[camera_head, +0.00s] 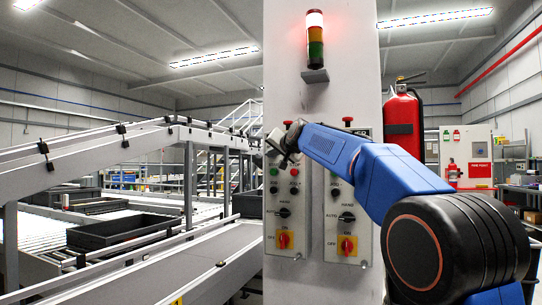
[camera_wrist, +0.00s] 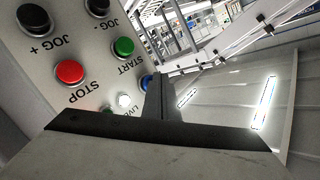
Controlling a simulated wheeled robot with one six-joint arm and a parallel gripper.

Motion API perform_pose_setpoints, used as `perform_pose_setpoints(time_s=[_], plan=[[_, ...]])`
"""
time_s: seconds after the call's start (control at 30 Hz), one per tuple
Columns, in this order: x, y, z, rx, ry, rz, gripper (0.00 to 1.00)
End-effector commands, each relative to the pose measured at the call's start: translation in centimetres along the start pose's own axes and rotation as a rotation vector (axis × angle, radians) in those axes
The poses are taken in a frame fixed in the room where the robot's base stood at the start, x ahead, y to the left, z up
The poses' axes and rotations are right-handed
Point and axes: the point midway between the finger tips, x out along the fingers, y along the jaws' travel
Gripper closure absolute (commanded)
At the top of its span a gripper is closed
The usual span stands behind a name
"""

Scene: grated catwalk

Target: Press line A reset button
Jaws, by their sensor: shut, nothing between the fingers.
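Two control panels stand side by side on a white column, the left panel (camera_head: 287,205) and the right panel (camera_head: 348,205). My gripper (camera_head: 282,160) is at the upper part of the left panel and covers some of its controls and any line label. In the wrist view, my shut, empty gripper (camera_wrist: 158,82) points at the panel face. A blue button (camera_wrist: 147,82) shows partly behind the fingertip; its label is hidden, and I cannot tell whether they touch. Near it are a white LIVE lamp (camera_wrist: 124,100), a green START button (camera_wrist: 123,47) and a red STOP button (camera_wrist: 70,72).
Rotary knobs (camera_head: 284,212) and red-on-yellow switches (camera_head: 284,241) sit lower on the panels. A lit signal tower (camera_head: 315,40) is above. A fire extinguisher (camera_head: 403,120) hangs at right. A conveyor with dark trays (camera_head: 110,232) fills the left.

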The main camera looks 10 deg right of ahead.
Motion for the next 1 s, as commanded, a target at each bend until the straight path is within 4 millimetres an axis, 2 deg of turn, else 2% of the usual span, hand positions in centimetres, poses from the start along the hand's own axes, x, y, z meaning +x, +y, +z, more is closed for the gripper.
perform_pose_setpoints(time_s=[1.0], plan=[[0.69,0.53,-0.51,-0.001,0.0,0.0,1.0]])
